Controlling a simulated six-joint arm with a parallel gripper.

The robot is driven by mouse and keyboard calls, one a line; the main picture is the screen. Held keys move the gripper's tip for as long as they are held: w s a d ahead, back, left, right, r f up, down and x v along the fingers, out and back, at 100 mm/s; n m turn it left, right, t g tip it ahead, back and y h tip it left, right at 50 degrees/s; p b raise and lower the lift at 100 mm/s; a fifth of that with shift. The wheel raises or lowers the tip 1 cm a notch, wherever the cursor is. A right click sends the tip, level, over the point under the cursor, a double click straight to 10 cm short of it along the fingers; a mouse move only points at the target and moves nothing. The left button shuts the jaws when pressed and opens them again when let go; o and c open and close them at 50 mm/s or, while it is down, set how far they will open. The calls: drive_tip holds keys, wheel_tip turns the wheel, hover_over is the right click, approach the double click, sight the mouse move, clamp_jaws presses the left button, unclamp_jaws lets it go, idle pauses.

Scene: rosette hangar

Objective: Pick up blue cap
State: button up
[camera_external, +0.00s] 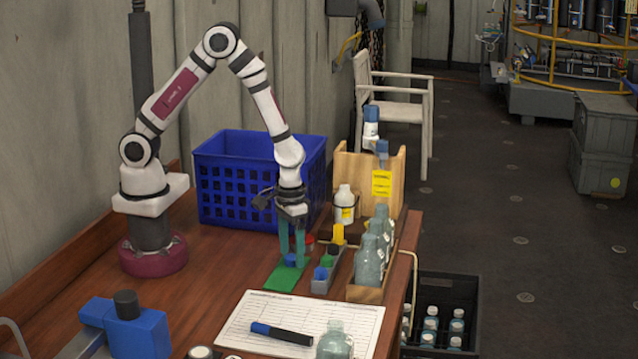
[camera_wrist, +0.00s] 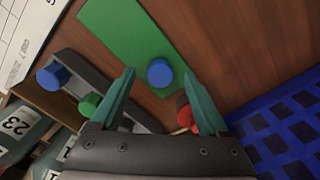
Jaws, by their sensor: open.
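A blue cap (camera_external: 290,260) sits on a green mat (camera_external: 279,281) on the wooden table. In the wrist view the blue cap (camera_wrist: 159,72) lies between the tips of my green fingers, with a visible gap on both sides. My gripper (camera_external: 292,255) points down over the mat and is open and empty; it also shows in the wrist view (camera_wrist: 159,80). A second blue cap (camera_external: 320,273) is in a grey holder (camera_wrist: 76,60), left of my fingers in the wrist view (camera_wrist: 52,76).
A green cap (camera_wrist: 88,104) is in the holder and a red cap (camera_wrist: 184,112) is near the right finger. A blue basket (camera_external: 235,180) stands behind my gripper. A wooden rack (camera_external: 372,294) with bottles is to the right; a paper sheet (camera_external: 340,318) with a marker is in front.

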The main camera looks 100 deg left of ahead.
drive_tip(key=shift+f, duration=0.35)
clamp_jaws()
drive_tip(key=shift+r, duration=0.1)
